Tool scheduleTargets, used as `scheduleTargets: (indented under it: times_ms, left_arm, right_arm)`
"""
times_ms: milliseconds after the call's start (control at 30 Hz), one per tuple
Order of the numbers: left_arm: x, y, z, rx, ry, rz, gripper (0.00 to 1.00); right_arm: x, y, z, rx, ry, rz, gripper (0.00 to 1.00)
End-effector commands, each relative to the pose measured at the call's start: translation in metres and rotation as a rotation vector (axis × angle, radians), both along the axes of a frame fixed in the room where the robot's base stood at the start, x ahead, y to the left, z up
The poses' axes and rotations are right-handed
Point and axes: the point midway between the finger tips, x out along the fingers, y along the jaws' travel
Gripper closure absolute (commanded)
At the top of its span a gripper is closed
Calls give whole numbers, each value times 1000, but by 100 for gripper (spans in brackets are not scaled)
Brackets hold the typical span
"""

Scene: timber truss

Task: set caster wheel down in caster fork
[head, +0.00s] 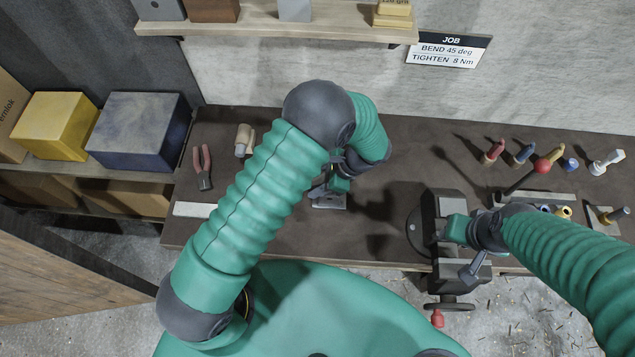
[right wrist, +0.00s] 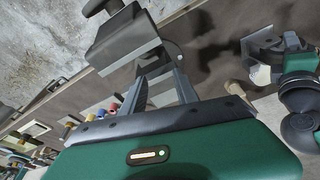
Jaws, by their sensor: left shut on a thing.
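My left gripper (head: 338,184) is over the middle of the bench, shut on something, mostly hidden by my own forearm. The task says caster wheel, but I cannot make out its shape. Just below the gripper is a grey metal piece with a flat plate (head: 328,201), which looks like the caster fork. It also shows at the right of the right wrist view (right wrist: 263,42), close to my left gripper. I cannot tell whether the wheel touches the fork. My right gripper (head: 450,229) is beside the vise; in the right wrist view its fingers (right wrist: 158,88) are apart with nothing between them.
A grey bench vise (head: 440,205) stands at the front edge of the dark bench (head: 400,130). Red-handled pliers (head: 203,168) and a cream cylinder (head: 244,140) lie at left. Several coloured tools (head: 522,153) stand at right. A shelf (head: 270,28) hangs above the back.

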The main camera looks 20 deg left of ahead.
Motion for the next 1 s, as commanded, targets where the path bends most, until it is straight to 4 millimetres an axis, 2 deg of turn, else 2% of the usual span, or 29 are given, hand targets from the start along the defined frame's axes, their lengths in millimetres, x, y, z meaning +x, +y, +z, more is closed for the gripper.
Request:
scheduleTargets:
  times_ms: [367,400,567,867,1000]
  left_arm:
    - [1,1,0,3,-2,1,100]
    - [1,1,1,3,-2,1,58]
    - [1,1,1,3,-3,1,37]
    - [1,0,3,3,-2,1,37]
    - [4,-9,22,3,-3,0,37]
  right_arm:
    - [0,0,-1,0,0,0,64]
    - [0,0,0,0,0,0,64]
    - [0,0,0,0,0,0,64]
    - [0,0,2,0,0,0,64]
    - [0,0,15,0,0,0,64]
